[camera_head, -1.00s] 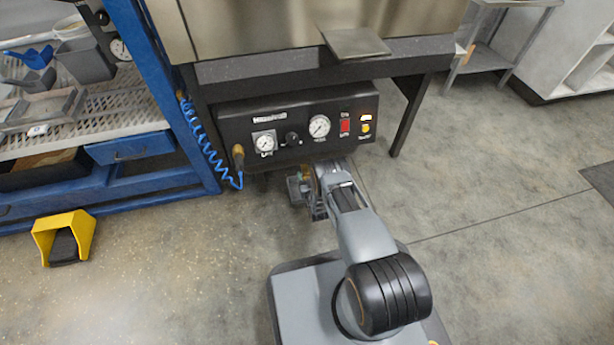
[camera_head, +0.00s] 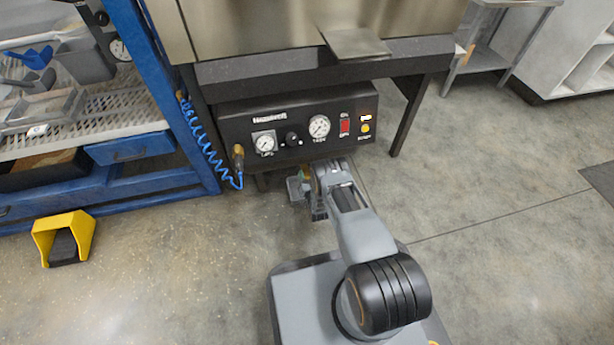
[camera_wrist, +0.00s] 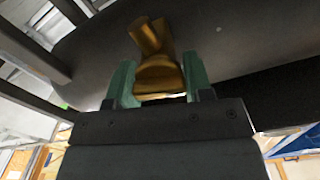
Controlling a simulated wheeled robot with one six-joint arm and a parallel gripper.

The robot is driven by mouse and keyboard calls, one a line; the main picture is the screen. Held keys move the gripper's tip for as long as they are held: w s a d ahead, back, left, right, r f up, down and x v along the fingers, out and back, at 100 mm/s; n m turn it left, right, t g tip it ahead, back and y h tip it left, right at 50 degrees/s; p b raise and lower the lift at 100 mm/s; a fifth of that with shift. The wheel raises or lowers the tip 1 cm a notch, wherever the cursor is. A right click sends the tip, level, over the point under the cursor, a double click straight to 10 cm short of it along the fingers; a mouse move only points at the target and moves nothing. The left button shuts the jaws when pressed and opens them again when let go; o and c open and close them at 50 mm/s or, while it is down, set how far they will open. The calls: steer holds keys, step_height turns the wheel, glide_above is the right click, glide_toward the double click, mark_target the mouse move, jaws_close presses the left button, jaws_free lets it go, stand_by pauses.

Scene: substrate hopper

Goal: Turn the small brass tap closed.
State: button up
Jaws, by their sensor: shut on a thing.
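The small brass tap (camera_wrist: 156,62) shows in the wrist view, with its flattened handle between two green finger pads. My gripper (camera_wrist: 158,84) is shut on the tap's handle, one pad on each side. The tap's stem runs up and left from the handle. In the head view my gripper (camera_head: 301,188) is low under the front of the black control panel (camera_head: 300,163); the tap cannot be made out there.
The panel carries two gauges, a knob, a red switch (camera_head: 345,126) and lit indicators. A coiled blue hose (camera_head: 205,145) hangs to its left, by a blue rack (camera_head: 165,90). A yellow foot pedal (camera_head: 63,236) stands on the floor.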

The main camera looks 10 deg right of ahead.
steer(key=o, duration=0.9)
steer(key=shift+s+p, duration=2.75)
steer(key=shift+s, duration=4.2)
steer(key=shift+c, duration=0.2)
